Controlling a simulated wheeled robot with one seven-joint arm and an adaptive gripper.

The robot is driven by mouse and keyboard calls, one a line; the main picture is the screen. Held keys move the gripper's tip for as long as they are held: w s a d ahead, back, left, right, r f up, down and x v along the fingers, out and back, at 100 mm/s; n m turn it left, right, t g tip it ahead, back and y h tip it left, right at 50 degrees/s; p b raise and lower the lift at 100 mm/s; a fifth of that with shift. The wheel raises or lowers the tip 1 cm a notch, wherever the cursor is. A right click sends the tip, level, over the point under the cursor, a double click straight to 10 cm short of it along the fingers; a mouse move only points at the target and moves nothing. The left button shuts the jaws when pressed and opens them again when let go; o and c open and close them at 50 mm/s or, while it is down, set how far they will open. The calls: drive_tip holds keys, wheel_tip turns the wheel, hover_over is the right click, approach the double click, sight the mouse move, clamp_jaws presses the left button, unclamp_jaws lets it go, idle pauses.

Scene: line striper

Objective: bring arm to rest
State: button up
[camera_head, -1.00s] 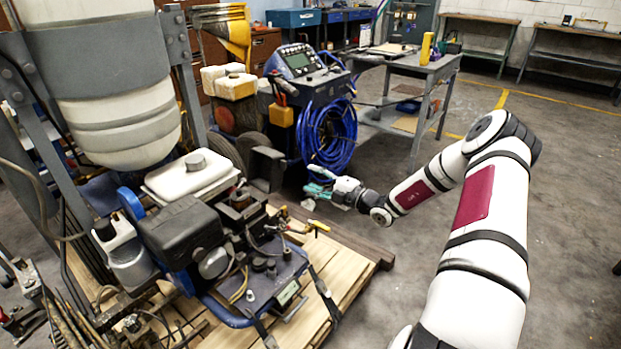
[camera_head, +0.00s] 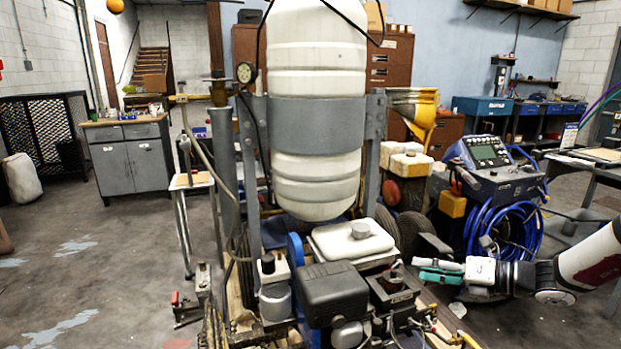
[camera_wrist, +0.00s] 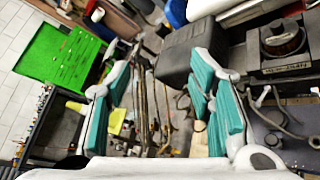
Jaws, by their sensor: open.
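My gripper (camera_head: 440,271) shows at the right of the head view, at the end of my white arm (camera_head: 592,258), which reaches in from the right edge. In the wrist view its two teal-padded fingers (camera_wrist: 155,108) stand wide apart with nothing between them. Beyond the fingers are the striper's black engine cover (camera_wrist: 190,50) and a jumble of rods and hoses (camera_wrist: 148,105). In the head view the gripper is just right of the line striper's engine (camera_head: 335,290). I cannot tell the exact gap between them.
A tall white tank (camera_head: 317,150) in a grey frame stands at the centre. A blue machine with coiled hose (camera_head: 495,232) is behind my gripper. A grey cabinet (camera_head: 128,160) stands at the left, with clear floor (camera_head: 110,240) before it. A green panel (camera_wrist: 65,58) shows in the wrist view.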

drive_tip(key=s+a+r+n+g+h, duration=0.2)
drive_tip(key=s+a+r+n+g, duration=0.2)
drive_tip(key=s+a+n, duration=0.4)
drive_tip(key=s+a+r+n+g+h, duration=0.2)
drive_tip(key=s+a+r+n+g, duration=0.3)
drive_tip(key=s+n, duration=0.55)
drive_tip(key=s+d+r+n+t+h, duration=0.1)
drive_tip(key=s+d+n+h, duration=0.25)
drive_tip(key=s+n, duration=0.65)
drive_tip(key=s+d+r+n+h, duration=0.2)
drive_tip(key=s+n+h, duration=0.35)
drive_tip(key=s, duration=0.75)
wheel_tip(320, 180, up, 19)
drive_tip(key=t+p, duration=0.3)
drive_tip(key=p, duration=1.4)
drive_tip(key=shift+a+n+y, duration=0.15)
drive_tip(key=shift+n+y, duration=0.25)
